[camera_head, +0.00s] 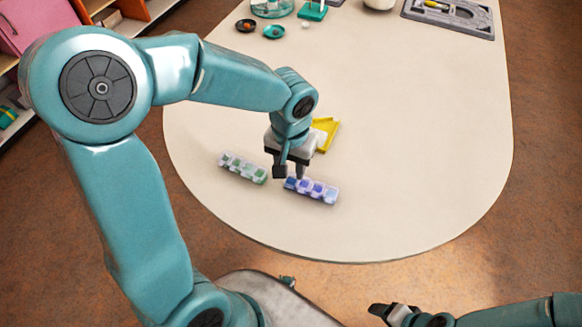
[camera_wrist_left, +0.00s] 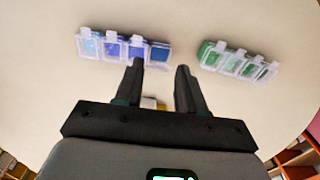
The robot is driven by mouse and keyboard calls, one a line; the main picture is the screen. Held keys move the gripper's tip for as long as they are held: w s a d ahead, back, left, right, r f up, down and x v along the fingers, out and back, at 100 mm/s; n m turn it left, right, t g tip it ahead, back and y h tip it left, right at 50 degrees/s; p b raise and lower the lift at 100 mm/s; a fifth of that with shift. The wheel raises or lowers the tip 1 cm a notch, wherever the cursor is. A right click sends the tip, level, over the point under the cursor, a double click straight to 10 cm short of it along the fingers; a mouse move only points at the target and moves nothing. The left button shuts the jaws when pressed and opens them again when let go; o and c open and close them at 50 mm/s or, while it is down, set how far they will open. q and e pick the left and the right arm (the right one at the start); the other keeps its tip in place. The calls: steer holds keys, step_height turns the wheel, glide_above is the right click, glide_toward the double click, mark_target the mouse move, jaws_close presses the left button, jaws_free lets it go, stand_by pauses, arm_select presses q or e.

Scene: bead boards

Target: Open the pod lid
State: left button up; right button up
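A bead strip with blue and purple pods (camera_head: 311,189) lies on the table, also at upper left in the left wrist view (camera_wrist_left: 112,47). A second strip with green pods (camera_head: 238,166) lies to its left, at upper right in the left wrist view (camera_wrist_left: 238,62). Both have clear lids; I cannot tell surely which stand open. My left gripper (camera_head: 292,173) points down at the blue strip's left end. Its fingers (camera_wrist_left: 161,70) are apart and empty, one tip by the blue strip's end pod; contact is unclear. My right gripper (camera_head: 380,309) is low, off the table.
A yellow tray (camera_head: 327,133) lies just behind my left gripper. Small bowls (camera_head: 273,31), a green stand (camera_head: 312,11) and a grey tray (camera_head: 450,17) are at the far end. The table's right side is clear. Shelves (camera_head: 120,20) stand at the left.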

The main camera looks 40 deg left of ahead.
arm_select(q)
steer(key=shift+f, duration=0.55)
steer(key=shift+c, duration=0.3)
